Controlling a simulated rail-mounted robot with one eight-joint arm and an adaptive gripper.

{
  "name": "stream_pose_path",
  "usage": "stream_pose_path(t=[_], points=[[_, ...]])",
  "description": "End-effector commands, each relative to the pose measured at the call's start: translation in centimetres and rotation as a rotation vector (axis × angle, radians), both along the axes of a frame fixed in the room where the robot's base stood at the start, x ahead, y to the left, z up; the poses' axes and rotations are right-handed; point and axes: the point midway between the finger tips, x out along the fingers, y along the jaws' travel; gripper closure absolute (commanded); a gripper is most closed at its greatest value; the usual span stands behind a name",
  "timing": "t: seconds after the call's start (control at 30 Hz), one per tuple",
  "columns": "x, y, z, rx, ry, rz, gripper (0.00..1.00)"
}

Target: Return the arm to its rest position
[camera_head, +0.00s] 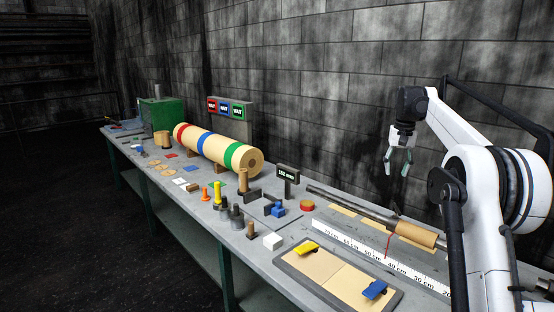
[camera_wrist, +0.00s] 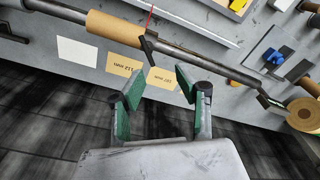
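My gripper (camera_head: 399,160) hangs above the back right part of the bench, fingers pointing down, at the end of my white arm. In the wrist view my gripper (camera_wrist: 160,92) shows its two green-padded fingers spread apart with nothing between them. The fingers are clear of the bench and of the metal rod (camera_head: 350,203) that lies along it. A tan sleeve (camera_head: 416,234) sits around the rod near its right end; it also shows in the wrist view (camera_wrist: 115,28).
The long grey bench (camera_head: 255,262) holds a large striped roll (camera_head: 215,146), a green box (camera_head: 161,115), a white ruler (camera_head: 372,257), a tan board (camera_head: 325,268) with yellow and blue clips, a black display sign (camera_head: 288,173) and several small pegs. A dark block wall stands behind.

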Motion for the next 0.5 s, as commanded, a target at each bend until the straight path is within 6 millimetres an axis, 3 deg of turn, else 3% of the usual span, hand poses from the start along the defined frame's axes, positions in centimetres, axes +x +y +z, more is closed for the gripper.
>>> stream_pose_path(t=[0.2, 0.5], points=[[-3.3, 3.2, 2.6, -0.014, -0.054, 0.030, 0.68], [-9.2, 7.3, 4.9, -0.030, -0.130, 0.069, 0.68]])
